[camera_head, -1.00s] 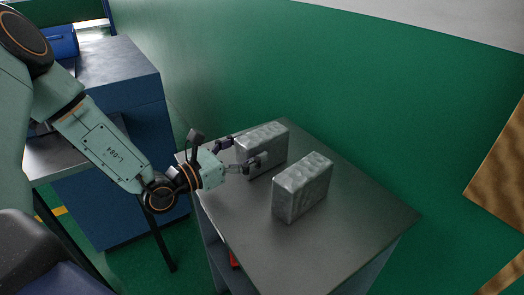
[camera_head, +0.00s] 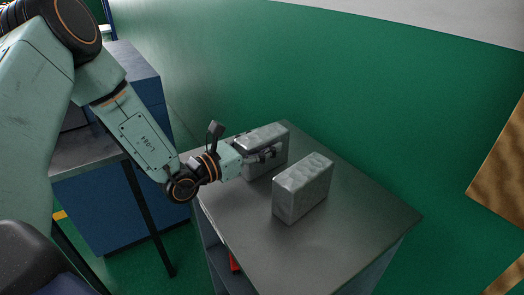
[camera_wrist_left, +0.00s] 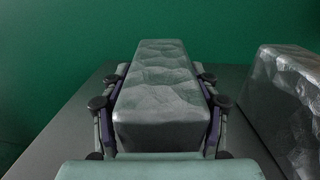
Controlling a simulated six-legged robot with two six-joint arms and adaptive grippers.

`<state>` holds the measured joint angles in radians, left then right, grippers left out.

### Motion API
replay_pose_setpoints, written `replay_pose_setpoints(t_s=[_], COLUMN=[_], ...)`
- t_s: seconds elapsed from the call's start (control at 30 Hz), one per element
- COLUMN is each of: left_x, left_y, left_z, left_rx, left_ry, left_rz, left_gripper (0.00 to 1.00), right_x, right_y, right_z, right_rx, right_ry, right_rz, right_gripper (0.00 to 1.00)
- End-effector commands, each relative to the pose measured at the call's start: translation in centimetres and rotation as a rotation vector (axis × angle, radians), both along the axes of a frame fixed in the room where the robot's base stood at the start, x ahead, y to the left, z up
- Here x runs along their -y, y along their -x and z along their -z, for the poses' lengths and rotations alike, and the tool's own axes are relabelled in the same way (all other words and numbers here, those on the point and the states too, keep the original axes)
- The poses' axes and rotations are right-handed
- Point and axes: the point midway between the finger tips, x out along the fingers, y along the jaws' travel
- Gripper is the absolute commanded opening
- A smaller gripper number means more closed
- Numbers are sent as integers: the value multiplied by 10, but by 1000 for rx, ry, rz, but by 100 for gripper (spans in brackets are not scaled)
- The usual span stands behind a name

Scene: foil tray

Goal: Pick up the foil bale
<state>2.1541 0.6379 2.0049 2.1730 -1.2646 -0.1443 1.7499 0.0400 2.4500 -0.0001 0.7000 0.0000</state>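Two grey, crinkled foil bales stand on a small metal-topped table. The far foil bale (camera_head: 262,137) is at the table's back left and is partly covered by my left gripper (camera_head: 268,151). The near foil bale (camera_head: 302,188) stands apart from it, to the right and nearer. In the left wrist view, a foil bale (camera_wrist_left: 160,95) lies between the two fingers of my left gripper (camera_wrist_left: 162,78), one along each long side. The pads are very close to its sides; I cannot tell whether they press on it. My right gripper is not in view.
The other bale shows at the right edge of the left wrist view (camera_wrist_left: 285,105). The grey table top (camera_head: 345,240) is clear in front of and right of the bales. A green wall (camera_head: 390,110) stands behind. Blue cabinets (camera_head: 100,215) are at the left.

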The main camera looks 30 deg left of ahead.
Motion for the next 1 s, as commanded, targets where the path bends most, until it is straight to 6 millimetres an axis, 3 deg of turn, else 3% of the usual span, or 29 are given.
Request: replay_pose_setpoints(t_s=[0.53,0.8,1.0], left_x=[0,0,-1], left_y=[0,0,-1], left_z=[0,-5,-38], left_rx=[1,4,7], left_ry=[0,1,2], left_rz=[-1,-1,-2], left_gripper=[11,10,10], right_x=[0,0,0], right_y=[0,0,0], right_z=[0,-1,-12], right_rx=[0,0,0], right_ry=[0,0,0], right_rz=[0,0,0], right_gripper=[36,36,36])
